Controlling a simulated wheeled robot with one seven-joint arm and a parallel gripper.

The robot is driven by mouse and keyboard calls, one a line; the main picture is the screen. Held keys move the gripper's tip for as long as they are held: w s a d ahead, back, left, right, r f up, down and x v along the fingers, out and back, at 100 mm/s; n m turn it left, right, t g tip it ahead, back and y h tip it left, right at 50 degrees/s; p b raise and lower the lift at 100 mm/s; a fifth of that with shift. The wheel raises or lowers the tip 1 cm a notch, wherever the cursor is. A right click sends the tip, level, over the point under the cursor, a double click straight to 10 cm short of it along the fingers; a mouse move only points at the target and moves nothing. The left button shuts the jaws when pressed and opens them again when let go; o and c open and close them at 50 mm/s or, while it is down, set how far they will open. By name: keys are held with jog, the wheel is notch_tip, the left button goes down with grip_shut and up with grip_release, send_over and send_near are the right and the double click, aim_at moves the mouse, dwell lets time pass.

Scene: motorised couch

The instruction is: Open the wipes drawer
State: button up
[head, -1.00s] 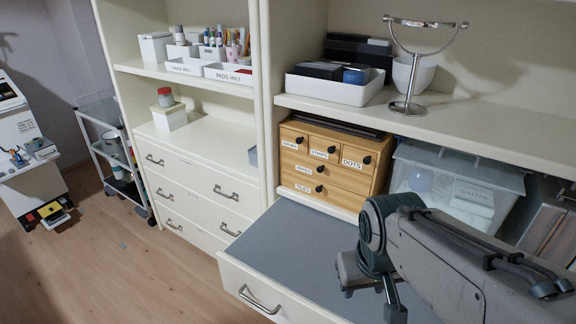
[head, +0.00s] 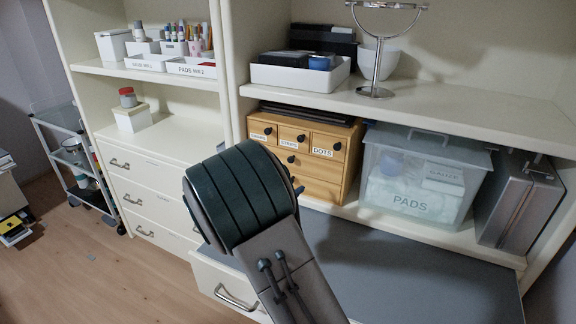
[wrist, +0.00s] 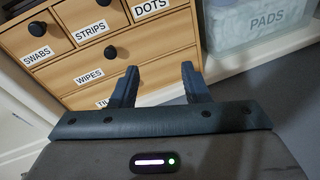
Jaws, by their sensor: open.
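The wooden drawer box (head: 322,190) stands on the shelf, with all its visible drawers shut. In the wrist view, the wipes drawer (wrist: 150,72) is a wide front with a white WIPES label (wrist: 89,77) and a dark round knob (wrist: 110,52). The knob also shows in the head view (head: 291,159), just above my arm, which hides the label there. My gripper (wrist: 159,82) is open and empty. Its fingers point at the box, to the right of and below the wipes knob in the wrist view, apart from it.
Small drawers marked SWABS, STRIPS and DOTS (wrist: 152,8) sit above the wipes drawer; a partly hidden label lies below. A clear PADS bin (head: 420,185) stands right of the box. The grey surface (head: 420,265) in front is clear. A shelf (head: 400,110) overhangs the box.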

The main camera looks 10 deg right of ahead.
aim_at(290, 160)
jog(key=w+a+f+n+t+y, duration=0.1)
jog(key=w+a+n+t, duration=0.25)
jog(key=a+n, duration=0.2)
jog(key=shift+m, duration=0.45)
jog(key=x, duration=0.4)
jog(key=p+x, duration=0.1)
jog(key=x, duration=0.8)
jog(key=shift+w+f, duration=0.3)
jog(key=shift+w, duration=0.05)
